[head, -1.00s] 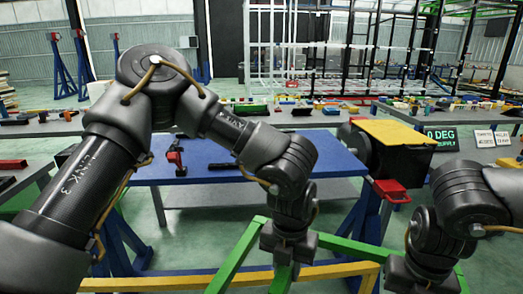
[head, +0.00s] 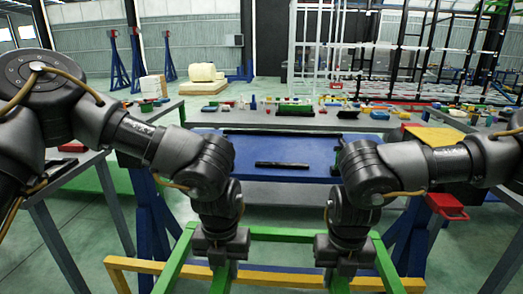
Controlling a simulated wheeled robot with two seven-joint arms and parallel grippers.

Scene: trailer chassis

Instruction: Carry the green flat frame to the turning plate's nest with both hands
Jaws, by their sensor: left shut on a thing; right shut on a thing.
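The green flat frame (head: 176,262) lies low in front of me in the head view, its near end cut off by the lower edge. My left gripper (head: 221,264) is shut on a green bar on the left side of the frame. My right gripper (head: 344,270) is shut on a green bar on the right side. The fingertips are partly hidden by the wrists. Beyond the frame is a blue flat top (head: 265,148) with a dark bar on it. I cannot tell whether it is the turning plate, and no nest is clearly visible.
A yellow bar (head: 128,264) runs across behind and below the green bars. A red box (head: 446,206) is at the right, below a yellow-topped box (head: 437,136). Grey benches with several small parts (head: 250,118) stand behind. Open floor (head: 85,255) shows at the left.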

